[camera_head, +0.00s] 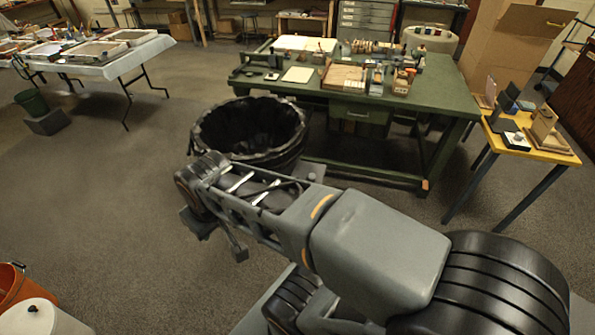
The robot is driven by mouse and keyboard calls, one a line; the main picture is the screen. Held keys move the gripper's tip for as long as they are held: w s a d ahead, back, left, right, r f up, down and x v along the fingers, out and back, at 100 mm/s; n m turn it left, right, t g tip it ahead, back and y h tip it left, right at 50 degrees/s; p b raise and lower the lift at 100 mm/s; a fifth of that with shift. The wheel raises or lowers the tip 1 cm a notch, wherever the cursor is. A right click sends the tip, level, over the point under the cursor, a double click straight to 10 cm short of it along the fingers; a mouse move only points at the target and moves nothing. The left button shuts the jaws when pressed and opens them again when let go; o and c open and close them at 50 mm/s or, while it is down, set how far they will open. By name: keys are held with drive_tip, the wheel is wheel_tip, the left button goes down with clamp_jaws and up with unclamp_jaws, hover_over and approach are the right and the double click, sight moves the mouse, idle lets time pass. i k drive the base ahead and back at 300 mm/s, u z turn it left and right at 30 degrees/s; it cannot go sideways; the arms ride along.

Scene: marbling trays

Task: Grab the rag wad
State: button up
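I cannot make out a rag wad anywhere in the head view; it may be hidden or too small to tell. My gripper (218,241) hangs at the end of my arm, left of the picture's middle, over bare floor. Its two fingers look apart, with grey floor showing between them, and I see nothing held. It is in front of a large black lined bin (282,151) in the picture. The inside of the bin is dark.
A green workbench (442,118) with small blocks and tools stands behind the bin. A yellow table (488,134) is at right. A white table (146,52) with trays is at upper left. An orange bucket (9,286) stands at lower left. The left floor is mostly clear.

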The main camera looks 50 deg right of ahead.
sight(311, 176)
drive_tip(key=i, duration=2)
drive_tip(key=z, duration=2.55)
